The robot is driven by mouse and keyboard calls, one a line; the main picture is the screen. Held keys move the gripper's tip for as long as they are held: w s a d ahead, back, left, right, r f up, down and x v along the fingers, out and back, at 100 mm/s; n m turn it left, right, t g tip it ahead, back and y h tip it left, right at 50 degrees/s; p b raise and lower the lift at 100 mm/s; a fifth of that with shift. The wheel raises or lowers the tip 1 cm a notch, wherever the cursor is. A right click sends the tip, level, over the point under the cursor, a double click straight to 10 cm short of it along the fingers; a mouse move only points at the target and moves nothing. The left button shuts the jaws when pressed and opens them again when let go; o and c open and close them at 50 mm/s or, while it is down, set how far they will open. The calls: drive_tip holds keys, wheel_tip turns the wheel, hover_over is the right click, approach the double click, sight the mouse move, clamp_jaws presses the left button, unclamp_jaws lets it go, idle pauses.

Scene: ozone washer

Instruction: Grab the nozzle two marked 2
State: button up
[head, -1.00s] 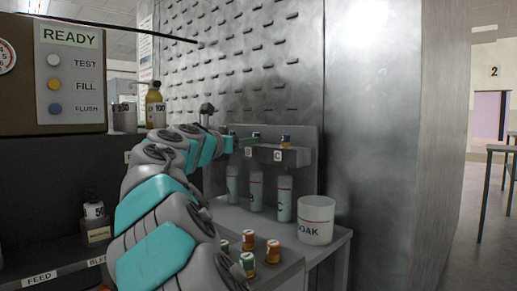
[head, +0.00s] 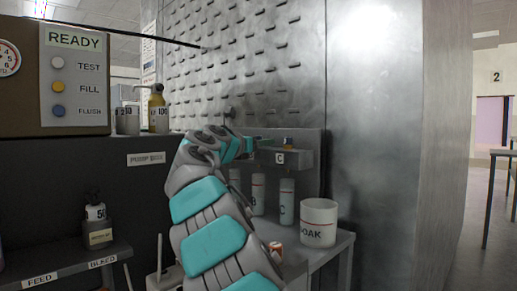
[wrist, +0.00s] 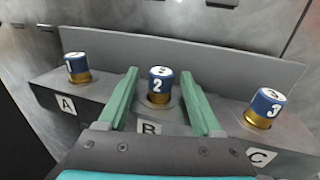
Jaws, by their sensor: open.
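Nozzle two (wrist: 160,80), a blue cap marked 2 over a brass base, sits upright in the holder above label B in the wrist view. My gripper (wrist: 160,72) is open, with one green finger on each side of this nozzle and a visible gap to it. Nozzle 1 (wrist: 76,67) stands to the left above label A, and nozzle 3 (wrist: 266,107) to the right above label C. In the head view my gripper (head: 256,140) is at the holder (head: 292,159), and nozzle two is hidden there.
Tubes, including one marked C (head: 286,202), stand below the holder. A white SOAK cup (head: 319,222) stands at the right of the bench. A metal wall (head: 250,70) rises close behind. A shelf with bottles (head: 96,228) is at the left.

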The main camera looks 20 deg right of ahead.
drive_tip(key=shift+c, duration=0.3)
clamp_jaws()
idle(0.3)
